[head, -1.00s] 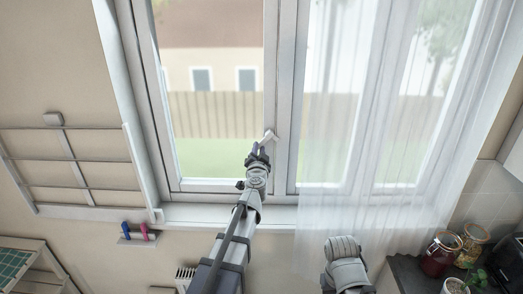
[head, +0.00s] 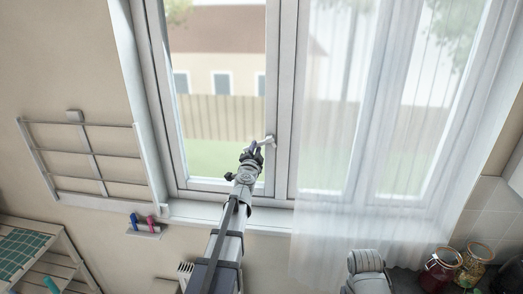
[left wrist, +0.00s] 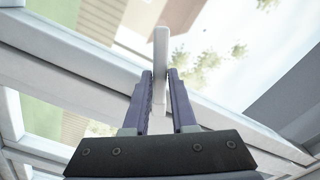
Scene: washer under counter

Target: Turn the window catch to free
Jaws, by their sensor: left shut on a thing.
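The white window catch (head: 268,140) sits on the middle upright of the window frame, to the right of the left pane. My left gripper (head: 258,148) reaches up to it and is shut on its lever. In the head view the short visible part of the lever points left, roughly level, and the gripper hides the rest. In the left wrist view the pale lever (left wrist: 161,48) stands between the two dark fingers. My right gripper is out of view; only part of my right arm shows at the lower right.
A sheer curtain (head: 345,170) hangs over the right panes. A wire rack (head: 90,155) is on the wall at left, with a small holder with blue and pink items (head: 143,222) below it. Jars (head: 440,268) stand on the counter at lower right.

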